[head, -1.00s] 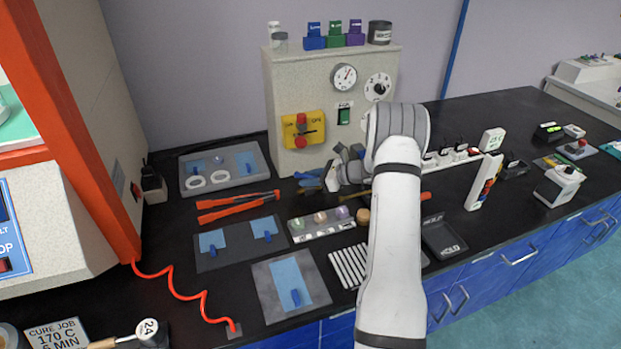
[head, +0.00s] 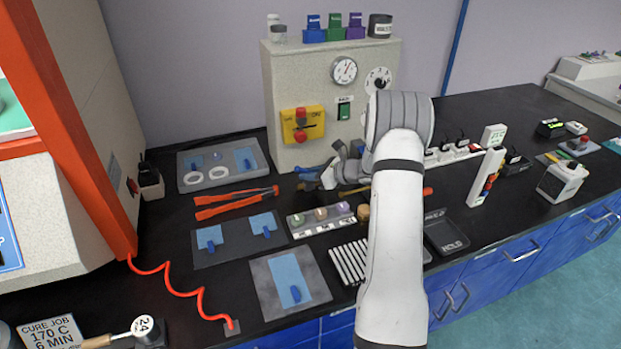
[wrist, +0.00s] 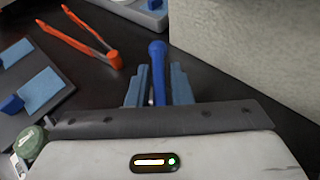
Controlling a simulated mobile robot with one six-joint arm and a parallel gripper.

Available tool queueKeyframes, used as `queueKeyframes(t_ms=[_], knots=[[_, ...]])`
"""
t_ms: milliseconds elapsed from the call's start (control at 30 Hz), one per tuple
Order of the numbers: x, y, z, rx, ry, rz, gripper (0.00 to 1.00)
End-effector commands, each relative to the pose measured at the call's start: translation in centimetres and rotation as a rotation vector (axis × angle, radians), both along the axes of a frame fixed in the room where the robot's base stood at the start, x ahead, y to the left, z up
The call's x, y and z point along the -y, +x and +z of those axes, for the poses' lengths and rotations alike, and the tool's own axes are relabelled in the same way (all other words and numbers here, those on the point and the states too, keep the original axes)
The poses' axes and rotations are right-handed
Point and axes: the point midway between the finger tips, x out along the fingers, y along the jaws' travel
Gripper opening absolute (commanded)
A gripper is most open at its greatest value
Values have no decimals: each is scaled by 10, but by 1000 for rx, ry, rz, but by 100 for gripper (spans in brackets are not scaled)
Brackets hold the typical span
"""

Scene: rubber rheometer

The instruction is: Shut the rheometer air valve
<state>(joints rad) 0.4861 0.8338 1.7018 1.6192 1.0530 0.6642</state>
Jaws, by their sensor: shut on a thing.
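The rheometer (head: 285,90) is a beige box at the back of the bench, with a gauge, a dial and a yellow plate (head: 302,125) marked ON that carries red knobs. My gripper (wrist: 158,88) is low in front of the rheometer's base, pointing left in the head view. Its grey-blue fingers are shut on a blue handle (wrist: 158,62) with a rounded end, which stands out beyond the fingertips in the wrist view. I cannot tell whether this handle is the air valve's lever. Its other end is hidden by my gripper.
Orange tongs (head: 235,203) lie left of my gripper. A grey tray (head: 192,185) with white rings is behind them. A sample strip (head: 322,220) and a ridged white plate (head: 347,262) lie in front. A power strip (head: 450,157) is at the right.

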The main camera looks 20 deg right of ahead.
Motion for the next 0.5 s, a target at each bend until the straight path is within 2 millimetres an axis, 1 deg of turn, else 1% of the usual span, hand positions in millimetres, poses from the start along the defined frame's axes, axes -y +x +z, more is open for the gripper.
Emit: queueKeyframes(t_ms=[33,100,500], knots=[[-1,-1,-6,0,0,-38,0],[-1,-1,-7,2,-2,-97,0],[-4,-1,-9,3,-1,-407,0]])
